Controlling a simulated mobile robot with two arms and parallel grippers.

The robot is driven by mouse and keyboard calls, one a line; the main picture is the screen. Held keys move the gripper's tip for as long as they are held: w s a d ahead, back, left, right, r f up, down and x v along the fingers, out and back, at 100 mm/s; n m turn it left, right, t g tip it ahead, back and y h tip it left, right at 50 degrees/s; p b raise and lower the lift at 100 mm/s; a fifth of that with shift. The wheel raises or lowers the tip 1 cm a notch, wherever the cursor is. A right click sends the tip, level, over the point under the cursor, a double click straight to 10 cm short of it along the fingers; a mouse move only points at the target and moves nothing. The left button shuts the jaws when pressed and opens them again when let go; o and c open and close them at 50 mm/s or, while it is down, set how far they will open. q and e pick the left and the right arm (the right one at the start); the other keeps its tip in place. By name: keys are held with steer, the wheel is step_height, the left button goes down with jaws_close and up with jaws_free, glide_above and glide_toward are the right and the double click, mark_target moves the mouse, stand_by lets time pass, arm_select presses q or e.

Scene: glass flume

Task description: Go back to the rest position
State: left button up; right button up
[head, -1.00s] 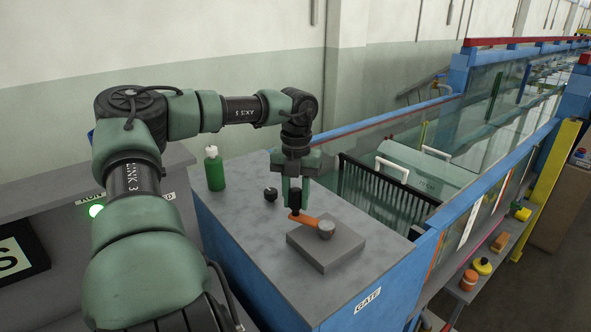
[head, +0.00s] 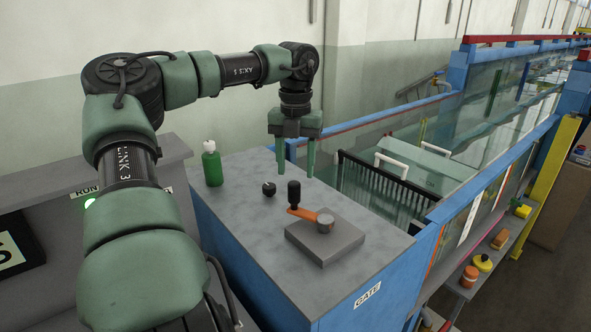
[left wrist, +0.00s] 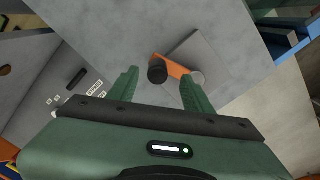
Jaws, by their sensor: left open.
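My left gripper (head: 297,160) is open and empty, pointing down above the grey cabinet top (head: 240,225). Its two green fingers are spread apart. Below and in front of it is a crank with an orange arm (head: 305,214) and an upright black handle (head: 294,193). The crank's round grey hub sits on a grey block (head: 330,242). In the left wrist view the black handle (left wrist: 157,72) shows beyond the fingertips, between the two fingers (left wrist: 158,90) and apart from them. My right gripper is in neither view.
A green bottle (head: 212,166) and a small black knob (head: 269,188) stand on the cabinet top. The glass flume (head: 480,130) with blue rails runs behind to the right, with a dark grating (head: 380,185) near it. A shelf with small containers (head: 482,263) is at the right.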

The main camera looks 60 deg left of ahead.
arm_select(q)
steer(key=shift+r, duration=0.3)
stand_by(0.4)
